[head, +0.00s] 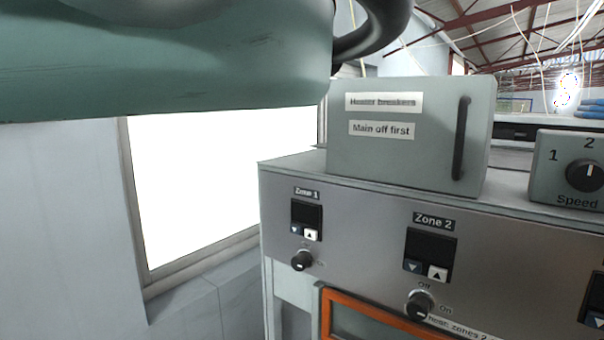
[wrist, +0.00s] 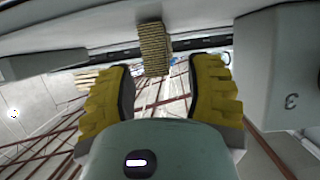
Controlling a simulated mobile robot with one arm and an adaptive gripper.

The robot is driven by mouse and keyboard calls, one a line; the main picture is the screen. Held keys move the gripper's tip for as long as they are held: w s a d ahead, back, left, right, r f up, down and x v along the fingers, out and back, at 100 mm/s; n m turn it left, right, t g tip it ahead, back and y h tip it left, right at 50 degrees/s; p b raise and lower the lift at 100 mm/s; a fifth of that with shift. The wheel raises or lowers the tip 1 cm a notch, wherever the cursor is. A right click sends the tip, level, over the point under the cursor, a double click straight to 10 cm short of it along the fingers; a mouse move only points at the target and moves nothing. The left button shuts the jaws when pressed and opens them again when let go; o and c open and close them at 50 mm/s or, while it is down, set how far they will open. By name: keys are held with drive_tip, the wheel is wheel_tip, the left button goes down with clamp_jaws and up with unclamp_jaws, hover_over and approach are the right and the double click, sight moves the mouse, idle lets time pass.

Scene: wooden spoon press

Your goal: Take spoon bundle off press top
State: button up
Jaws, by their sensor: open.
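In the wrist view, which is upside down, a tan stack (wrist: 153,48) with ribbed layers, seemingly the spoon bundle, stands on the pale press top (wrist: 100,32). It lies beyond my gripper (wrist: 160,78), in line with the gap between the fingers. The two yellow padded fingers are wide apart with nothing between them. The stack looks apart from both fingers. In the head view the press top (head: 508,182) shows only in part, and neither the bundle nor my gripper's fingers can be seen.
The heater breakers box (head: 405,155) with a dark handle and the speed knob box (head: 572,172) stand on the press. The speed box seems to be the grey box at right in the wrist view (wrist: 282,65). Blue items (head: 590,111) lie at far right. A window (head: 220,190) is left.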

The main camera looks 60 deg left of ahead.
drive_tip(key=shift+w+a+f+b, duration=0.1)
drive_tip(key=shift+w+f+b, duration=0.15)
drive_tip(key=shift+b, duration=0.15)
drive_tip(key=w+p, duration=0.1)
drive_tip(key=p, duration=0.1)
drive_tip(key=w+p, duration=0.1)
drive_tip(key=shift+w+a+r+p, duration=0.25)
drive_tip(key=shift+w+a+p, duration=0.05)
drive_tip(key=shift+a, duration=0.1)
drive_tip(key=shift+w+a+f+p, duration=0.15)
drive_tip(key=shift+w+f+p, duration=0.2)
drive_tip(key=shift+w+f, duration=0.15)
clamp_jaws()
